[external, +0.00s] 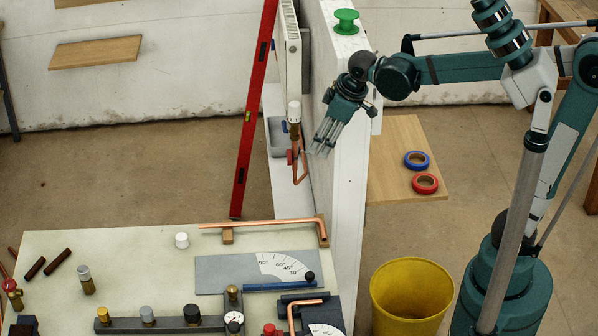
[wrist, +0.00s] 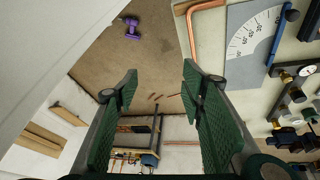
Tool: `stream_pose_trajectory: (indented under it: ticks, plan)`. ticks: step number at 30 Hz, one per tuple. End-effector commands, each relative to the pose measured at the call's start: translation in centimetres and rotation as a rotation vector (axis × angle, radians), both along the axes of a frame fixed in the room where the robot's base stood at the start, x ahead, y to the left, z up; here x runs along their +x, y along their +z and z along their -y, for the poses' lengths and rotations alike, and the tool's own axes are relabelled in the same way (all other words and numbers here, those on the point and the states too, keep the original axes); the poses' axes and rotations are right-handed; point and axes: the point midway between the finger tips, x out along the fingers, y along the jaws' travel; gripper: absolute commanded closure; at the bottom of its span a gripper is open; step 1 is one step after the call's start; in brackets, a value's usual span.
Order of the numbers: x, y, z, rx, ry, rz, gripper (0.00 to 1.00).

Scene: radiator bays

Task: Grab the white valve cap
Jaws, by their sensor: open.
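A small white cap (external: 182,240) stands on the pale bench top, left of the copper pipe, in the external view. A white-topped valve head (external: 294,112) sits on copper pipework beside the radiator. I cannot tell for certain which of the two is the valve cap. My gripper (external: 322,145) is open and empty beside the white wall panel, to the right of the valve head and above and right of the bench. In the wrist view my gripper (wrist: 158,80) has its two green fingers spread with nothing between them. I cannot make out the white cap there.
The white panel (external: 343,170) rises beside my gripper. A bent copper pipe (external: 265,223), protractor plate (external: 240,271) and valve row (external: 165,322) occupy the bench (external: 130,260). A red level (external: 253,110) leans behind it. A yellow bucket (external: 411,300) stands at right.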

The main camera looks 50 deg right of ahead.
Motion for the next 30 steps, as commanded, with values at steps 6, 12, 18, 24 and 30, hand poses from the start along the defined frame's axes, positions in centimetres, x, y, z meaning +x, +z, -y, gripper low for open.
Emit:
stream_pose_trajectory:
  ticks: [6,12,18,24,30]
  plan:
    - [3.5,0.4,-2.8,-0.026,0.079,-0.032,0.60]
    - [6.5,0.3,-5.4,-0.048,0.151,-0.062,0.60]
    - [9.3,-0.2,-8.2,-0.072,0.225,-0.092,0.60]
    - [12.0,-1.1,-11.2,-0.094,0.298,-0.120,0.60]
    - [14.6,-2.3,-14.3,-0.115,0.372,-0.149,0.60]
